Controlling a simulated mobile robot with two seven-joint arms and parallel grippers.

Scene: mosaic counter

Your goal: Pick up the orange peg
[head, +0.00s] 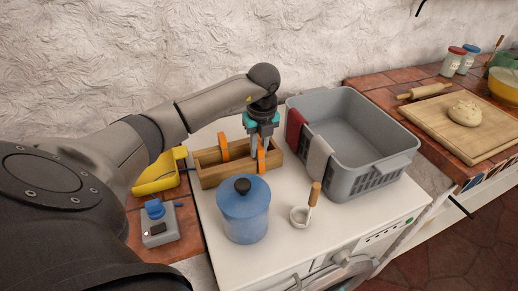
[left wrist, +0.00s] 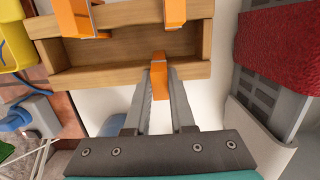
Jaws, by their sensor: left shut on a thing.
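A wooden box (head: 222,176) stands on the white top, with orange pieces on it. My left gripper (head: 262,153) points down at the right part of the box. In the left wrist view its fingers (left wrist: 160,85) are shut on an orange peg (left wrist: 160,66) at the box's near rim. This orange peg also shows in the head view (head: 261,162). It still overlaps the rim; I cannot tell whether it is clear of the wood. Other orange pieces lie across the box, one at left (left wrist: 75,18) and one at right (left wrist: 174,12). My right gripper is not in view.
A grey basket (head: 370,160) with red and pale cloths over its edge stands close right of the box. A yellow container (head: 157,177) is at left.

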